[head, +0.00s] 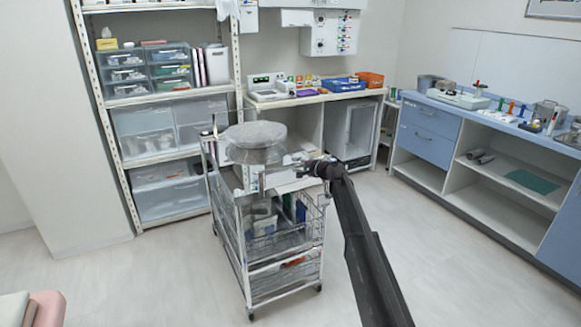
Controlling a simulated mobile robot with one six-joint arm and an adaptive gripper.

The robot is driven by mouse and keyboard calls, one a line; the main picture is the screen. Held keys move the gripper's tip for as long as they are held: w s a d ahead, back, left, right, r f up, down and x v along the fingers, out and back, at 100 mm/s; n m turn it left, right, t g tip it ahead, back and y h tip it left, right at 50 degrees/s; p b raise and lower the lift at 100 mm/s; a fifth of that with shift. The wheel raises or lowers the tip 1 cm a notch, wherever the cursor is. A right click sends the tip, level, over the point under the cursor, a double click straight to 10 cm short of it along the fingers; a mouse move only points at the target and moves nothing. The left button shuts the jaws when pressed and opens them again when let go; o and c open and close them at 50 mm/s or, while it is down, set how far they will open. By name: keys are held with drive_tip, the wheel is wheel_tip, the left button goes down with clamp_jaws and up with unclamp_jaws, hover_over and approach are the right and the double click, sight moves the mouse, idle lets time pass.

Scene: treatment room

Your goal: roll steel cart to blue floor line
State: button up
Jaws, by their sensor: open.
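The steel cart (236,240) stands on the floor in the middle of the head view. It is a wire-framed trolley with baskets and castors. A round, grey, drum-like thing (256,136) sits on or above its top; I cannot tell what bears it. My gripper (303,169) is open at the cart's upper right edge, pointing left. Its fingers are small and dark, and I cannot tell whether they touch the cart's frame or are around a bar of it. No blue floor line shows in this view.
A shelf of clear drawers (160,135) stands behind the cart to the left. A white bench (300,99) with devices is behind it. A blue-fronted counter (500,130) lines the right wall. A pink thing (46,309) is at the lower left. The floor right of my arm is clear.

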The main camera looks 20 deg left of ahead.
drive_tip(key=shift+x, duration=0.95)
clamp_jaws()
